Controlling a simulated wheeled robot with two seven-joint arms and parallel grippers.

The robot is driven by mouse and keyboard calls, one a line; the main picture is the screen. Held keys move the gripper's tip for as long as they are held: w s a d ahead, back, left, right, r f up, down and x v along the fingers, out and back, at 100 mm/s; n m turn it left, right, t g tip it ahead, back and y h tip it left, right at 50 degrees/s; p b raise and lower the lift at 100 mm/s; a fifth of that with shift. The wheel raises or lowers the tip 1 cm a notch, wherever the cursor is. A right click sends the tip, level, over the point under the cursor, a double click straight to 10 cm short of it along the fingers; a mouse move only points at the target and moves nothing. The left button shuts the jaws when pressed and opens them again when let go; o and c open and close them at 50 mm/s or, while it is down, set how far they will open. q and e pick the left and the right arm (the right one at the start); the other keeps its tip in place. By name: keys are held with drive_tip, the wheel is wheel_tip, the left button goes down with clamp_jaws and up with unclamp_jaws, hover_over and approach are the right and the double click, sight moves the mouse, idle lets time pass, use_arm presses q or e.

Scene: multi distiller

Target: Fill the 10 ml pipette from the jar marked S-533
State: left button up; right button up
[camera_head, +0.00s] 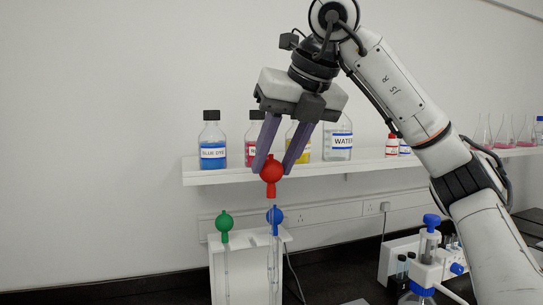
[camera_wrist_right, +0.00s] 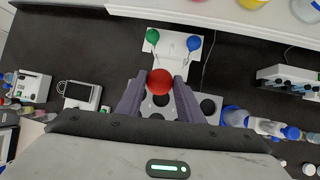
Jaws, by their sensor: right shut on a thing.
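My right gripper (camera_head: 272,168) is shut on the red bulb (camera_head: 271,170) of a pipette and holds it above the white pipette stand (camera_head: 222,262). The bulb also shows between the fingers in the right wrist view (camera_wrist_right: 159,82). A green-bulbed pipette (camera_head: 224,221) and a blue-bulbed pipette (camera_head: 275,215) stand upright in the rack. I cannot read the volume on any pipette. No label reading S-533 is legible. My left gripper is not in view.
A wall shelf (camera_head: 225,176) carries a blue dye bottle (camera_head: 212,142), a water bottle (camera_head: 338,140), other bottles and flasks. A blue-topped dispenser bottle (camera_head: 424,270) stands at right. A device with a dark screen (camera_wrist_right: 78,92) sits on the black bench.

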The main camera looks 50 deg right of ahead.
idle(0.3)
drive_tip(key=shift+r, duration=1.5)
